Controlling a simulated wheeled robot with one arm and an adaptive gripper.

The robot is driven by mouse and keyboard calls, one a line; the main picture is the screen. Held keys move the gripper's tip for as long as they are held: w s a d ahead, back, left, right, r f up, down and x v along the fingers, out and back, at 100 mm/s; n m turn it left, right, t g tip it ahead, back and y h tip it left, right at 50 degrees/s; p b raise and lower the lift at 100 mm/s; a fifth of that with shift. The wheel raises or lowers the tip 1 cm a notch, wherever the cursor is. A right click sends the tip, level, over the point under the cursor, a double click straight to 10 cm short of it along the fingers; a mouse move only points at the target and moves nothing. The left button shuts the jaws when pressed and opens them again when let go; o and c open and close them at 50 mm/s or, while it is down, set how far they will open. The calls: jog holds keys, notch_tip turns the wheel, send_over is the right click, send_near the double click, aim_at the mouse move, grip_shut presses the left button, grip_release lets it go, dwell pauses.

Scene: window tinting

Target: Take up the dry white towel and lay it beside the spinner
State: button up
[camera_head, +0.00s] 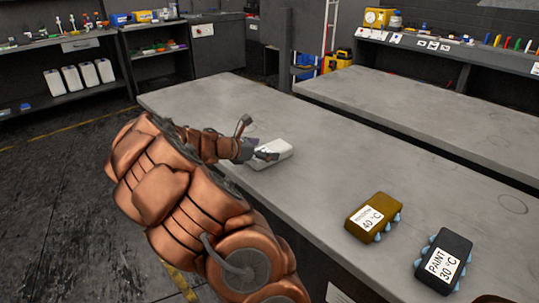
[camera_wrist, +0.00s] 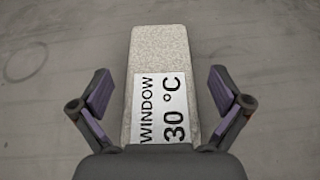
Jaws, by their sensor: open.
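A pale, speckled, block-shaped white item (camera_head: 272,155) lies on the near grey table, and I take it for the folded white towel. In the wrist view this towel (camera_wrist: 158,50) carries a label (camera_wrist: 160,108) reading "WINDOW 30 °C". My gripper (camera_wrist: 160,88) is open, with one finger on each side of it and a gap on both sides. In the head view my gripper (camera_head: 262,154) is at the towel, low over the tabletop. The towel's near end is hidden behind the gripper's body in the wrist view. I see no spinner that I can identify.
A brown block labelled 40 °C (camera_head: 374,217) and a black block labelled PAINT 30 °C (camera_head: 443,262), both with blue pegs, sit at the near right of the table (camera_head: 330,130). The tabletop between them and the towel is clear. A second table (camera_head: 420,105) stands behind.

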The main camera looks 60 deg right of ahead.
jog(key=shift+x, duration=0.9)
jog(key=shift+c, duration=0.2)
jog(key=c, duration=1.2)
jog(key=shift+r, duration=0.1)
